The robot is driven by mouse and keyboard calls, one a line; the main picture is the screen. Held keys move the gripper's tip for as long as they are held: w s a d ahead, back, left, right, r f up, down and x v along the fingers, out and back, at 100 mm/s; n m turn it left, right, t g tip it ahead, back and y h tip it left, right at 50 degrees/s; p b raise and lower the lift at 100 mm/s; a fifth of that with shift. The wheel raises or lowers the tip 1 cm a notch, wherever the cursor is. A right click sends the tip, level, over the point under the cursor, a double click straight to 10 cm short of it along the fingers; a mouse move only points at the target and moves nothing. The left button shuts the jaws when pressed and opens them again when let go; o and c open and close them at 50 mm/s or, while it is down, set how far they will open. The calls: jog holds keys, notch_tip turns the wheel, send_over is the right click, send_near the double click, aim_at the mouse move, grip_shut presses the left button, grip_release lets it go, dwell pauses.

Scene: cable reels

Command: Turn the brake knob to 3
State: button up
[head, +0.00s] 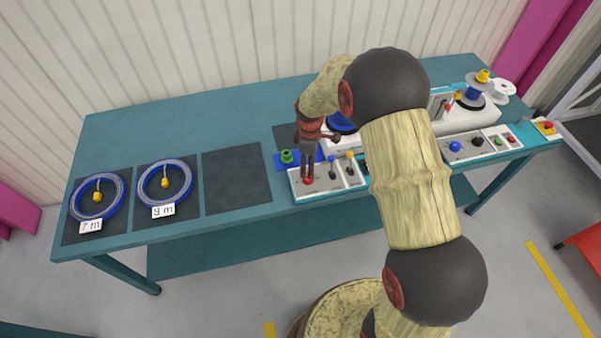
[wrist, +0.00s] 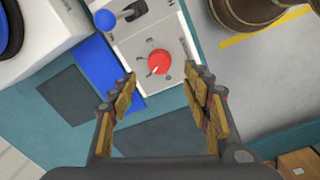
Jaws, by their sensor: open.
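The brake knob is a round red knob (wrist: 159,61) on a pale control panel (wrist: 138,40) in the wrist view, with small marks around it that are too small to read. A lighter pointer line shows on the knob, toward its lower left. In the head view the red knob (head: 308,181) sits at the panel's left end, partly hidden by my gripper. My gripper (head: 307,174) points down above it. In the wrist view my gripper (wrist: 160,82) is open, with one finger on each side of the knob's line and nothing between them. I cannot tell whether it touches the knob.
A blue-knobbed lever (wrist: 106,19) stands beside the knob on the panel. Two blue cable coils (head: 97,196) (head: 165,183) lie on dark mats at left. A bare dark mat (head: 237,180) is free.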

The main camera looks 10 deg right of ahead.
jog(key=shift+f+n, duration=0.3)
jog(key=shift+f, duration=0.1)
jog(key=f+b, duration=0.1)
jog(key=f, duration=0.6)
jog(key=shift+w, duration=0.2)
jog(key=shift+c, duration=1.1)
jog(key=c, duration=0.9)
jog(key=shift+c, duration=0.2)
